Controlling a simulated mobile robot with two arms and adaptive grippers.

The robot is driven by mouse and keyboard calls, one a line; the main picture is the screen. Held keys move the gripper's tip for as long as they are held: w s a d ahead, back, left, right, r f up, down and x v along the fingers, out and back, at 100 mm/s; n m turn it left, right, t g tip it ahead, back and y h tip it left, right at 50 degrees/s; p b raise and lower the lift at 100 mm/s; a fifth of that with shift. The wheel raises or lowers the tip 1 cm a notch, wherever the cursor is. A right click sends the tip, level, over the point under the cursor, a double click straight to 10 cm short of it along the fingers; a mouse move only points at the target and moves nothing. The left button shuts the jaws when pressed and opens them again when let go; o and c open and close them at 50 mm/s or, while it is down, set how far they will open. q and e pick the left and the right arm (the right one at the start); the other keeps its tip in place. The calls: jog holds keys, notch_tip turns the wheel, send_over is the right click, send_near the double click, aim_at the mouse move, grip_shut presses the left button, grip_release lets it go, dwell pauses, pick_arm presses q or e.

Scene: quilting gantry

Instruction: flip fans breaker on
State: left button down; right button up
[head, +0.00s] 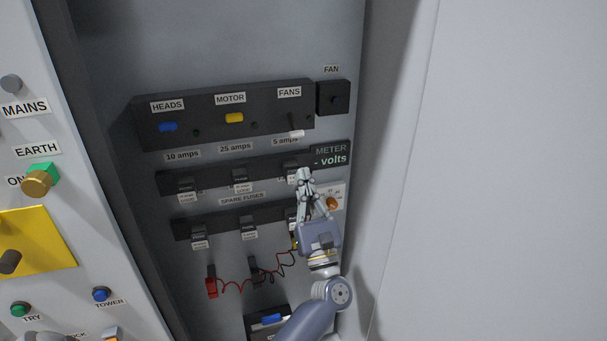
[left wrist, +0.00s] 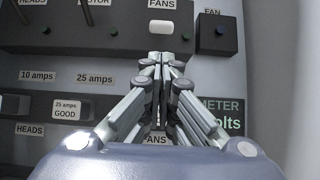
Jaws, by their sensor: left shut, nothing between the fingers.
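The fans breaker (head: 296,132) has a dark lever with a white tip. It sits under the FANS label at the right end of the black breaker strip, its tip hanging low, near the 5 amps label. In the left wrist view its white tip (left wrist: 158,29) shows just above my fingertips. My left gripper (head: 305,174) is shut and empty, below the breaker, in front of the right end of the fuse rows. In the left wrist view the gripper (left wrist: 163,58) points up at the lever; I cannot tell whether they touch. My right gripper is not in view.
The blue heads breaker (head: 168,127) and yellow motor breaker (head: 234,118) stand left on the same strip. A FAN box (head: 333,97) and meter display (head: 330,156) are close on the right. Red and black leads (head: 232,288) hang below. The cabinet side wall bounds the right.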

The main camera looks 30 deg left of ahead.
aim_at(293, 124)
pick_arm(q)
jog(key=p+x, duration=0.3)
jog(key=x, duration=0.4)
jog(key=shift+w+a+r, duration=0.15)
jog(key=shift+a, duration=0.1)
jog(key=shift+w+g, duration=0.1)
jog(key=shift+g, duration=0.2)
